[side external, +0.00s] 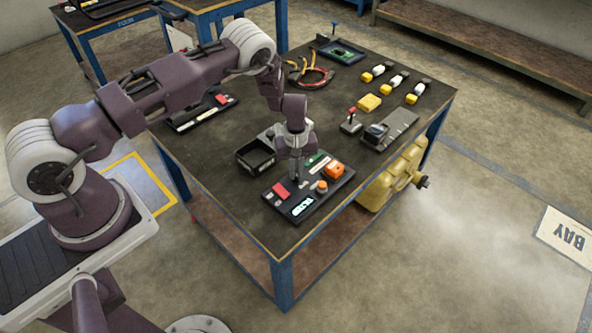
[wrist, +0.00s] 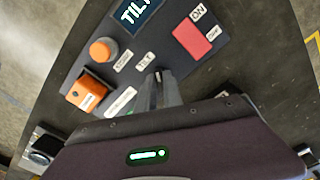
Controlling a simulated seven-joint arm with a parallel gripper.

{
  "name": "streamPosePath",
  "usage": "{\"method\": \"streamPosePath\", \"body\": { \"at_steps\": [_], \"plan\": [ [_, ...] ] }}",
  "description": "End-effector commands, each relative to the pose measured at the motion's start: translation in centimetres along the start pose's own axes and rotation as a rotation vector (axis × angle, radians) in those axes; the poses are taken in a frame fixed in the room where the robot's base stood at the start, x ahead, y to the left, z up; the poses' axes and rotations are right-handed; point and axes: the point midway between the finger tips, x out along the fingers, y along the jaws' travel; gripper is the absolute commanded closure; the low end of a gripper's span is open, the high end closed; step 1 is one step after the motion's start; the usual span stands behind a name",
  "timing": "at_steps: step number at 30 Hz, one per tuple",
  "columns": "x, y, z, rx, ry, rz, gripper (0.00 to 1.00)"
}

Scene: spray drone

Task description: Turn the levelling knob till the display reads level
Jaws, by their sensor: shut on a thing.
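The dark control panel (side external: 270,196) lies near the front corner of the workbench. Its lit display (side external: 302,206) shows in the wrist view (wrist: 138,12), partly cut off, with letters that look like "TILT". My gripper (side external: 294,178) points down at the panel; its fingers (wrist: 158,92) are shut on the levelling knob, which they hide almost wholly. A small label lies just beyond the fingertips. A round orange button (wrist: 103,50) and a red rocker (wrist: 192,38) marked "ON" sit on either side, apart from the fingers.
An orange block (side external: 334,171) stands on the panel's right end. A black open bin (side external: 255,158) is beside the panel. A small joystick box (side external: 351,122) and a grey device (side external: 390,129) are farther back. Yellow parts and a cable loop lie on the bench.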

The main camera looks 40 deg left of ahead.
Motion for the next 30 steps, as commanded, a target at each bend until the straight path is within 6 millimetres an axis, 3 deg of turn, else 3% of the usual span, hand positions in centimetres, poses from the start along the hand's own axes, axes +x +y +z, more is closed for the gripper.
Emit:
{"method": "streamPosePath", "body": {
  "at_steps": [5, 6, 9, 19, 27, 30],
  "plan": [
    [-0.1, 0.1, 0.0, -0.001, 0.0, 0.001, 1.0],
    [-0.1, 0.1, 0.0, -0.001, 0.0, 0.001, 0.85],
    [-0.1, 0.1, 0.0, -0.001, 0.0, 0.001, 0.67],
    [-0.5, 0.1, 0.0, -0.001, 0.001, 0.002, 0.67],
    [-5.7, 0.1, -0.1, -0.002, 0.002, 0.003, 0.67],
    [-6.8, 0.0, 0.0, -0.001, 0.0, 0.001, 0.67]
  ]
}}
